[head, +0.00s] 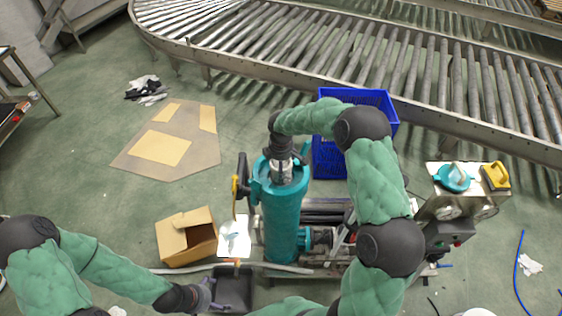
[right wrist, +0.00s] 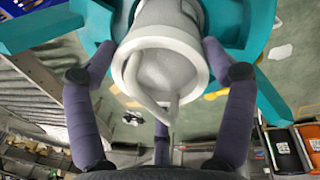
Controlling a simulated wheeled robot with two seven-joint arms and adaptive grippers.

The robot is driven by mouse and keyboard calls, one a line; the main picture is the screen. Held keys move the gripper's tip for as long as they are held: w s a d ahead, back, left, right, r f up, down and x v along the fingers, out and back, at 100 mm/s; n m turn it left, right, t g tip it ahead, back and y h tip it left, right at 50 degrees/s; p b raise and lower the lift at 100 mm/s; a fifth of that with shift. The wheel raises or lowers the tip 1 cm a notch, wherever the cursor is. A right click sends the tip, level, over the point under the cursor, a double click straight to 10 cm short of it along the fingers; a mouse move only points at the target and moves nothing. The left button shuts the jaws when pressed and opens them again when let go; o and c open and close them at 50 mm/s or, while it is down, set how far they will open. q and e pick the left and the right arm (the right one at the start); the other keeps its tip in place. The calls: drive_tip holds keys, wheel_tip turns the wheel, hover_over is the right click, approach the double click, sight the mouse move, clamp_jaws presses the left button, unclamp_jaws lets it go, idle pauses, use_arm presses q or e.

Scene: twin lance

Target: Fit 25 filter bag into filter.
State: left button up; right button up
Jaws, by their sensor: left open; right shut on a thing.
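The teal filter housing (head: 281,220) stands upright in the middle of the head view, its mouth facing up. My right gripper (head: 281,152) is above that mouth, fingers pointing down, shut on the filter bag (head: 281,172). In the right wrist view the filter bag (right wrist: 160,75) shows a white rim, a grey mesh inside and a bent handle, between my fingers. Teal parts of the filter (right wrist: 235,25) show around it; how deep the bag sits is hidden. My left gripper (head: 208,296) is open and empty, low at the left of the filter, beside a black tray (head: 234,285).
A blue crate (head: 330,160) stands behind the filter, before the roller conveyor (head: 330,45). An open cardboard box (head: 186,238) and a white plate (head: 234,240) are to the left. A stand with a teal round part (head: 455,177) is right.

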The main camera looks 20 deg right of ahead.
wheel_tip(320, 180, down, 6)
drive_tip(key=b, duration=0.4)
idle(2.2)
drive_tip(key=shift+r, duration=0.1)
